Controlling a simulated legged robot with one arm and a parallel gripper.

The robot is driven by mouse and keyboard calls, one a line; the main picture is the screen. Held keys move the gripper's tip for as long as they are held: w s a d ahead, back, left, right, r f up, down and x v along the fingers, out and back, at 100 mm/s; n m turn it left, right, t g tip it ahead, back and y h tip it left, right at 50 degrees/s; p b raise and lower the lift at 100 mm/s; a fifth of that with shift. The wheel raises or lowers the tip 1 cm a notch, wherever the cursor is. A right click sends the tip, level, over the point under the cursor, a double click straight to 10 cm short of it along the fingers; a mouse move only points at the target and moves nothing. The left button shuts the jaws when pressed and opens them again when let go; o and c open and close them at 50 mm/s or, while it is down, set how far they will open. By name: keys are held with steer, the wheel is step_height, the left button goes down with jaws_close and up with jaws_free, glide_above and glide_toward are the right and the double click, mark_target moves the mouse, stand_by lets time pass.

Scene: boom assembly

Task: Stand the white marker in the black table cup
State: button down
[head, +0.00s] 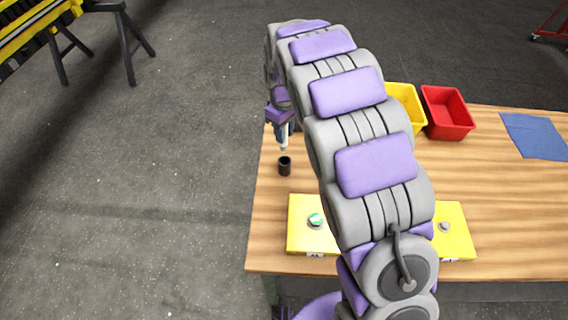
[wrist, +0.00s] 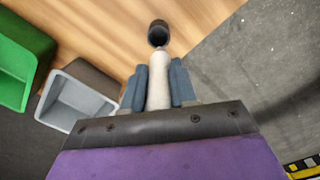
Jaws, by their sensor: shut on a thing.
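The black cup (head: 285,166) stands on the wooden table near its left edge. It also shows in the wrist view (wrist: 158,33), just beyond the marker's tip. My gripper (head: 283,128) is shut on the white marker (wrist: 159,82), which sits between the two blue-grey fingers. In the head view the marker (head: 284,146) points down, with its tip above the cup and apart from it. In the wrist view the tip appears at the cup's near rim; whether it touches cannot be told there. The marker's upper part is hidden by my gripper.
Yellow boxes (head: 307,238) with knobs lie at the table's front. A yellow bin (head: 410,103) and a red bin (head: 447,112) stand at the back, near a blue cloth (head: 536,136). Green (wrist: 22,62) and grey (wrist: 75,97) bins show in the wrist view.

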mark_target(283, 148)
step_height(283, 148, down, 8)
steer(key=shift+a+r+b, duration=0.15)
steer(key=shift+r+b, duration=0.05)
steer(key=shift+b, duration=0.6)
steer(key=shift+d+f, duration=0.15)
steer(key=shift+f, duration=0.4)
steer(key=shift+d+f, duration=0.15)
steer(key=shift+f, duration=0.4)
steer(key=shift+d, duration=0.3)
steer(key=c, duration=1.2)
jaws_free()
steer(key=o, duration=0.3)
steer(key=shift+a, duration=0.4)
steer(key=shift+d, duration=0.1)
